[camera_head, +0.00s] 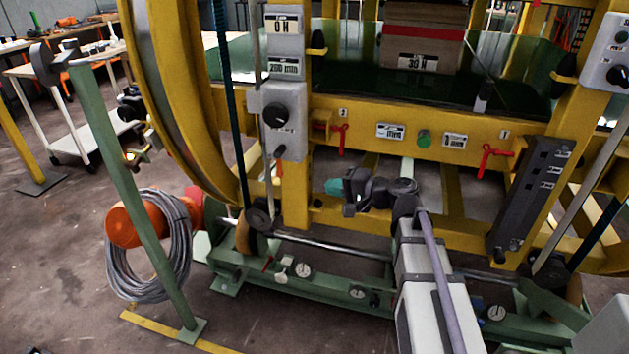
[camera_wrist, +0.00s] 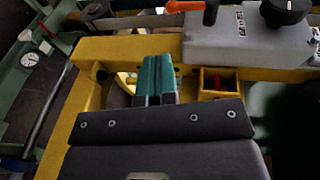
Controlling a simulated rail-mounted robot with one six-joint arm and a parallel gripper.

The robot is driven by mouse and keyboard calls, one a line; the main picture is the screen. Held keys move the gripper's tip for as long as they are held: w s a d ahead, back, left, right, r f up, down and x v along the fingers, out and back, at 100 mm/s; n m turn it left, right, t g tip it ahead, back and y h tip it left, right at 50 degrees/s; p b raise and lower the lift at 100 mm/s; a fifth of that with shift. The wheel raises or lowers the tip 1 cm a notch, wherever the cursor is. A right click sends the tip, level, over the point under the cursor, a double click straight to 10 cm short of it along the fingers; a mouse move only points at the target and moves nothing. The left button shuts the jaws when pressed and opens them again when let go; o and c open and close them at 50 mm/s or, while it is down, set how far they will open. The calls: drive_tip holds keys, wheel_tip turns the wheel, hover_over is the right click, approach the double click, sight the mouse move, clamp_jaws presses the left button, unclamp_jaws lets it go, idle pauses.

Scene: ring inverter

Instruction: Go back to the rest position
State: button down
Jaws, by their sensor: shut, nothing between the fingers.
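My gripper (camera_head: 333,186) shows in the head view as a teal tip at the end of my dark, folded arm (camera_head: 380,190), in front of the lower part of the yellow ring machine frame (camera_head: 370,140). In the wrist view its two teal fingers (camera_wrist: 158,75) lie side by side, shut, with nothing visible between them. The yellow frame (camera_wrist: 92,75) shows around and beyond the fingers. A grey control box (camera_wrist: 235,38) with a black knob and an orange lever lies beyond them to the right. Whether the fingers touch the frame cannot be told.
Red valve handles (camera_head: 338,130) and a green button (camera_head: 424,139) sit on the crossbeam. A green post (camera_head: 135,200) with a coiled grey cable (camera_head: 150,262) stands at left. A green base (camera_head: 320,282) with gauges runs below. Open floor (camera_head: 60,270) lies at far left.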

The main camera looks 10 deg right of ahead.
drive_tip(key=shift+s+d, duration=0.35)
drive_tip(key=shift+d, duration=0.15)
